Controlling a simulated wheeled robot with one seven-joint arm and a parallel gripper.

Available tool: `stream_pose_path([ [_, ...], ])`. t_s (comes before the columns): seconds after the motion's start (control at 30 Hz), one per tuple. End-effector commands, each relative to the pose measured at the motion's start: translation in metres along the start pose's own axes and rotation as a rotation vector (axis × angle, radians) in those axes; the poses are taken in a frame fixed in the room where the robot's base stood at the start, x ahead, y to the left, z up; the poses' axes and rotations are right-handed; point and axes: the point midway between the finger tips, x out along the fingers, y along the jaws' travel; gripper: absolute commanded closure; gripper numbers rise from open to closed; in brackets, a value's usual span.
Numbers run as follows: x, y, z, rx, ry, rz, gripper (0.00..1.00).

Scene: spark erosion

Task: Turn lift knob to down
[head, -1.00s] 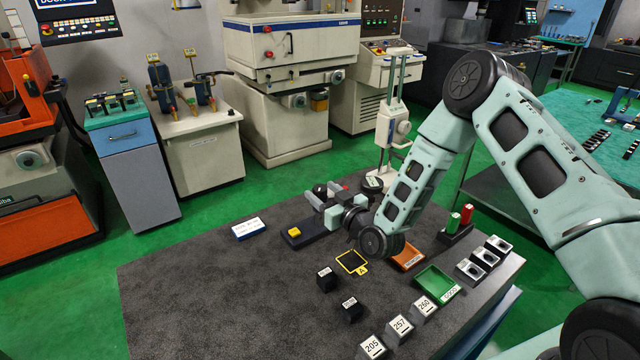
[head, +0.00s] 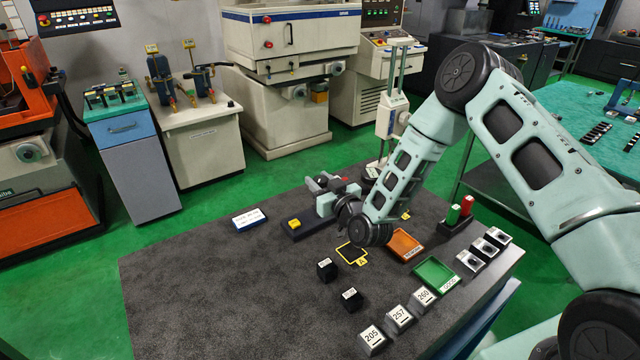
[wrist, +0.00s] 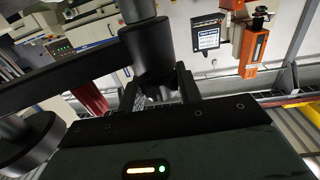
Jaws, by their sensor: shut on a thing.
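My gripper (head: 325,186) is at the far edge of the dark table, just behind a black block with a yellow button (head: 295,224). In the wrist view, the gripper's fingers (wrist: 160,90) are closed around the lower end of a black cylindrical part (wrist: 148,48), which I take to be the lift knob. A dark bar runs left from beside it. In the head view the knob is mostly hidden by my gripper and wrist, and its pointer position cannot be read.
A white sign (head: 248,219) lies to the left. Two black cubes and several numbered blocks (head: 398,318) sit in front. The table's left part is clear.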

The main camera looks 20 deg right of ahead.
Motion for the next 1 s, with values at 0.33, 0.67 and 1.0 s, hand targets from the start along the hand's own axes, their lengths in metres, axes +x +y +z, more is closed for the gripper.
stream_pose_path([
  [0.33,0.000,-0.001,-0.001,0.000,0.003,0.061,0.89],
  [0.67,0.000,0.000,-0.001,-0.001,0.002,0.061,0.45],
  [1.0,-0.017,-0.002,0.002,-0.001,0.000,0.059,0.45],
])
